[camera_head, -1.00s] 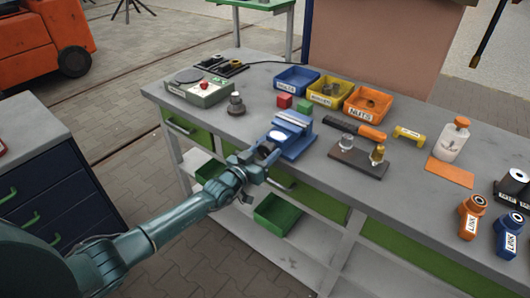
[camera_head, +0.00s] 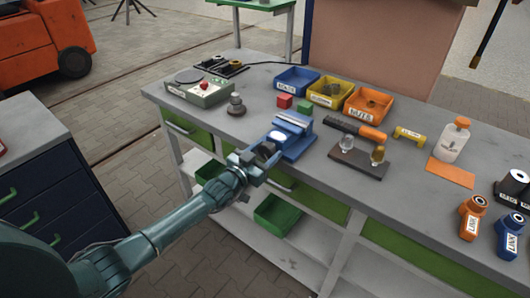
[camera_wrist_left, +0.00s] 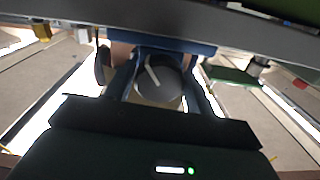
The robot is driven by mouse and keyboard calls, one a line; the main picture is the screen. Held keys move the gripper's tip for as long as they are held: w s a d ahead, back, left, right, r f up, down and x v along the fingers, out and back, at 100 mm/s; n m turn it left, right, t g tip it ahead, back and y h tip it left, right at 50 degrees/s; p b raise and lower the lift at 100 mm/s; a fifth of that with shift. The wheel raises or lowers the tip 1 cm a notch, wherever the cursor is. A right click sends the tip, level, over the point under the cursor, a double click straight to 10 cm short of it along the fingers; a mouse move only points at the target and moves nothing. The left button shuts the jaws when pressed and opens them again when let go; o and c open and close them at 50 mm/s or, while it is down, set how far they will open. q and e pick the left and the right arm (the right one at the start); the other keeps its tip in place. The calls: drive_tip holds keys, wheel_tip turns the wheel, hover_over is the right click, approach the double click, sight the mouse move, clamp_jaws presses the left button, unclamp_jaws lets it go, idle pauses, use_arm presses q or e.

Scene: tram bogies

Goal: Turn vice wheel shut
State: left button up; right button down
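The blue vice (camera_head: 292,136) stands at the front edge of the workbench. Its round dark wheel with a pale line across it shows in the left wrist view (camera_wrist_left: 158,78). My left gripper (camera_head: 259,160) is at the vice's front, with its fingers on either side of the wheel. In the left wrist view the fingers (camera_wrist_left: 162,90) lie close along both sides of the wheel. I cannot tell whether they press on it. The vice jaws are seen from above, and their gap is too small to judge. My right gripper is not in view.
The grey workbench (camera_head: 225,133) holds a box with a red button (camera_head: 200,89), blue, yellow and orange bins (camera_head: 368,104), red and green cubes, and a dark fixture plate (camera_head: 357,163). A green bin (camera_head: 277,215) sits on the shelf below. A dark drawer cabinet (camera_head: 50,190) stands left.

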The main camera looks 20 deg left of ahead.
use_arm(q)
drive_tip(key=o, duration=0.3)
drive_tip(key=shift+s+f, duration=0.1)
drive_tip(key=shift+s, duration=0.1)
drive_tip(key=b+v, duration=0.1)
drive_tip(key=v, duration=1.1)
drive_tip(key=shift+s+a, duration=0.2)
drive_tip(key=shift+s, duration=0.15)
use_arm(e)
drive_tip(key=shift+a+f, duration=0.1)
